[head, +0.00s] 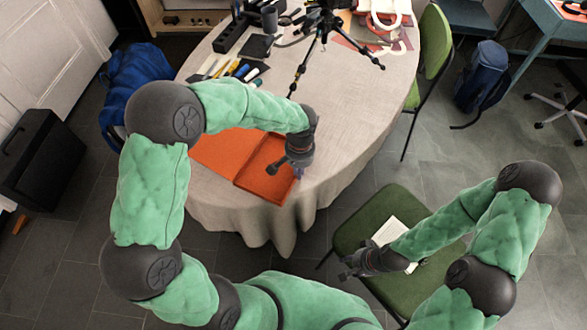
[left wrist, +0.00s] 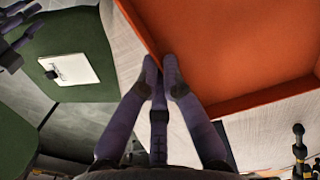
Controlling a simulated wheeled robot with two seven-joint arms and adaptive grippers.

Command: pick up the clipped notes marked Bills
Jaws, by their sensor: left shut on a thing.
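A white sheet or pad (head: 391,232) lies on the green chair seat, partly behind my right forearm. In the left wrist view the white pad (left wrist: 72,68) has a dark clip at its left edge; its writing is too small to read. My left gripper (head: 298,172) is over the table's front edge at the corner of an orange tray (head: 258,170). In the left wrist view its purple fingers (left wrist: 162,78) are closed together on the tray (left wrist: 235,45) corner. My right gripper (head: 346,267) is beside the chair's left edge, fingers apart and empty, left of the pad.
The round table (head: 345,110) has a cloth hanging over its front. The green chair (head: 365,212) stands front right, with bare seat around the pad.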

